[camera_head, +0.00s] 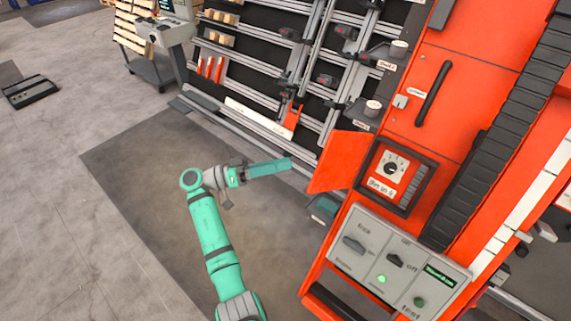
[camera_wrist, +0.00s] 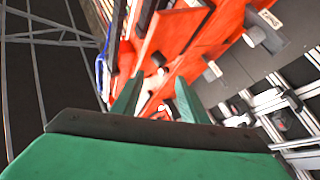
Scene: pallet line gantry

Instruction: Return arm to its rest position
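My arm is teal and rises from the bottom of the head view, bends at its elbow, and points right. My gripper (camera_head: 288,164) is at its end, left of the open orange door flap (camera_head: 338,161) of the orange cabinet (camera_head: 450,62). A gap shows between them in the picture; the true distance is hard to tell. In the wrist view, the two teal fingers of my gripper (camera_wrist: 158,88) stand apart with nothing visible held between them. The orange cabinet (camera_wrist: 215,35) fills the background beyond them.
The flap leaves a recess with a round dial (camera_head: 391,168) uncovered. A grey control panel (camera_head: 399,262) with switches and a green light sits below. A gantry rack (camera_head: 262,66) stands behind. A grey pedestal console (camera_head: 171,33) stands at upper left.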

